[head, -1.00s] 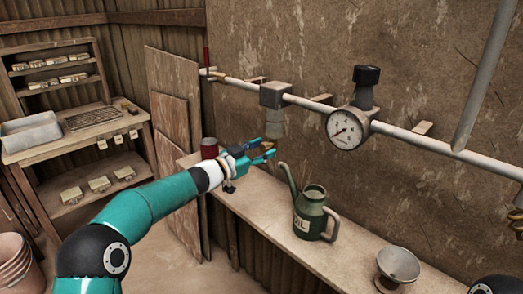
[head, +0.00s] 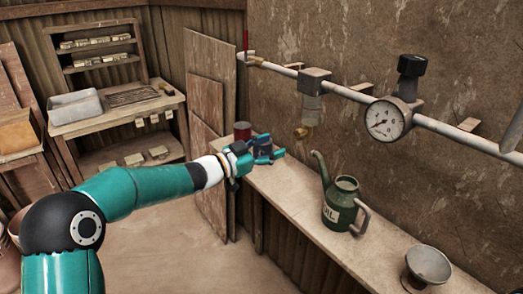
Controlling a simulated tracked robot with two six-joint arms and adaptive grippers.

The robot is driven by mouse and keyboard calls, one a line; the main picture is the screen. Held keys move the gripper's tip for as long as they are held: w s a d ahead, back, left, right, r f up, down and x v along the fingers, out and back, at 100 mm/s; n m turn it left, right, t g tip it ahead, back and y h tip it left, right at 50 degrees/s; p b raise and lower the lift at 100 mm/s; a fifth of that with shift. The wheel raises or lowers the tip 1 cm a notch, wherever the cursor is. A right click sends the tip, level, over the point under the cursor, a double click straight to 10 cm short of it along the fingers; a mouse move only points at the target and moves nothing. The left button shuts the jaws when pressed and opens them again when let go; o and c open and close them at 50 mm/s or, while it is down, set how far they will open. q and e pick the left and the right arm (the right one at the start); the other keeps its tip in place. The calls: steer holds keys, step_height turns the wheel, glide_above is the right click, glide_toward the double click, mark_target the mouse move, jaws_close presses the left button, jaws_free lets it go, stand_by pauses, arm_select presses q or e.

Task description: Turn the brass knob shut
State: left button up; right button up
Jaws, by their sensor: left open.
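The small brass knob (head: 304,131) sticks out below the grey valve block (head: 315,81) on the wall pipe, at the lower end of a short grey body. My left gripper (head: 276,147) is open and appears empty, left of and a little below the knob in the picture. A gap shows between its fingers and the knob. I cannot tell how far the knob is turned. My right gripper is not in view.
The pipe (head: 350,95) carries a round gauge (head: 388,118). Below, a shelf (head: 290,190) holds a dark red can (head: 242,131), a green oil can (head: 343,205) and a grey funnel (head: 428,265). A workbench (head: 120,116) stands at the back left.

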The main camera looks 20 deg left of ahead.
arm_select(q)
steer(key=shift+v, duration=1.35)
steer(key=shift+f, duration=0.1)
